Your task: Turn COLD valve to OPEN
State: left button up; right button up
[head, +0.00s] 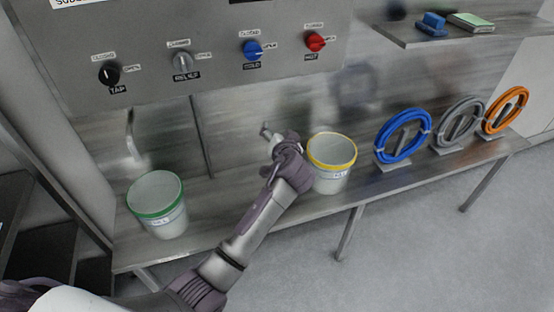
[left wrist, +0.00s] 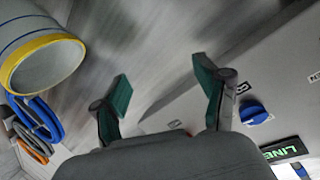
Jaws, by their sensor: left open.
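The COLD valve is a blue knob (head: 252,48) on the grey panel (head: 215,80), with a CLOSED label above it, an OPEN label to its right and a COLD plate below. I cannot clearly tell which way its handle points. In the left wrist view a blue knob (left wrist: 253,112) shows to the right, outside the fingers. My left gripper (head: 266,131) is below the panel and the blue knob, apart from both. In the left wrist view its green-padded fingers (left wrist: 160,70) are spread with nothing between them. My right gripper is not in view.
Black (head: 109,73), grey (head: 183,61) and red (head: 315,41) knobs share the panel. A green-rimmed bucket (head: 160,212) and a yellow-rimmed bucket (head: 332,170) stand on the steel bench. Blue (head: 402,136), grey (head: 459,125) and orange (head: 505,110) hose coils stand at right.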

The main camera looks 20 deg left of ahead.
pick_arm(q)
notch_tip(320, 180, down, 9)
jog(key=s+m+g+h, duration=0.1)
jog(key=shift+s+h, duration=0.25)
jog(key=shift+h, duration=0.05)
jog(key=shift+d+f, duration=0.1)
jog(key=shift+f, duration=0.05)
jog(key=s+f+m+g+h, duration=0.1)
jog(key=s+f+g, duration=0.1)
jog(key=s+f, duration=0.75)
jog(key=s+a+f+g+h, duration=0.15)
jog(key=s+f, duration=0.45)
jog(key=f, duration=0.6)
jog(key=s+f+m+g+h, duration=0.1)
jog(key=s+f+g, duration=0.2)
jog(key=s+f, duration=0.65)
jog(key=s+a+f+g, duration=0.1)
jog(key=s+f, duration=0.4)
jog(key=s, duration=0.5)
jog(key=s+a+f+n+g+h, duration=0.1)
jog(key=s+f, duration=0.3)
jog(key=s, duration=0.7)
jog(key=s+a+f+g, duration=0.2)
jog(key=s+f, duration=0.3)
jog(key=s, duration=0.6)
jog(key=shift+s+a+f, duration=0.15)
jog(key=shift+f, duration=0.15)
jog(key=shift+g, duration=0.25)
